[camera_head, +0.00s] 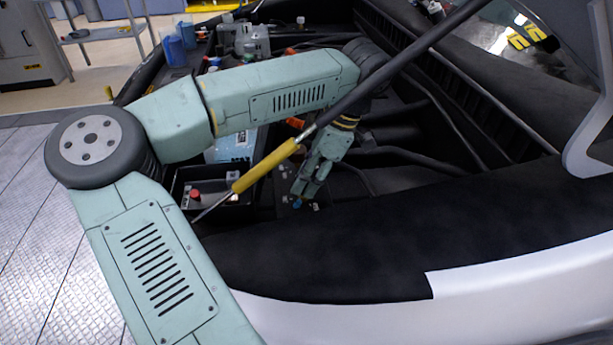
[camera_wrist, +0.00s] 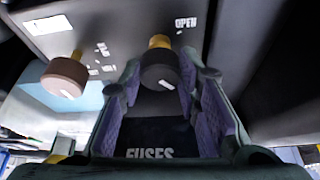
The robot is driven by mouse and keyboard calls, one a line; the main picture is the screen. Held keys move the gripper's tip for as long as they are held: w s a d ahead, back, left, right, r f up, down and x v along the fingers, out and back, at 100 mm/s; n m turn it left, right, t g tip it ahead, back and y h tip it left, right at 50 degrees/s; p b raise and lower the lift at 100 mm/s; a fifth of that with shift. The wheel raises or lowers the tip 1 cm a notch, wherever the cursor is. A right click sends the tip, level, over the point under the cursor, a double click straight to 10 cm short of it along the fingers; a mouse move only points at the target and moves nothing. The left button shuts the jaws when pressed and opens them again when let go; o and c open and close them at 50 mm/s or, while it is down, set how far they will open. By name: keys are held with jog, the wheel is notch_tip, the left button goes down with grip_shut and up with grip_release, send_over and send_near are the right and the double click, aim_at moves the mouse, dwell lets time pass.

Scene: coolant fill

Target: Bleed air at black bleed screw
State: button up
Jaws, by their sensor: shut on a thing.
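The black bleed screw (camera_wrist: 160,70) is a dark round knob on a brass stem, seen in the wrist view. It comes out of a grey panel (camera_wrist: 120,30), close to a white "OPEN" label. My gripper (camera_wrist: 167,88) has its two purple-padded fingers on either side of the knob and is shut on it. In the head view my gripper (camera_head: 308,188) points down into the engine bay. The screw itself cannot be made out there.
A brown knob (camera_wrist: 64,78) on a brass stem sits left of the black one. A lid marked "FUSES" (camera_wrist: 150,153) shows below. In the head view a prop rod with a yellow sleeve (camera_head: 265,166) crosses in front of my arm. A red knob (camera_head: 195,194) stands in a black box.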

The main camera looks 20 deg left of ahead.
jog(key=o, duration=1.1)
jog(key=shift+o, duration=0.2)
jog(key=v, duration=1.2)
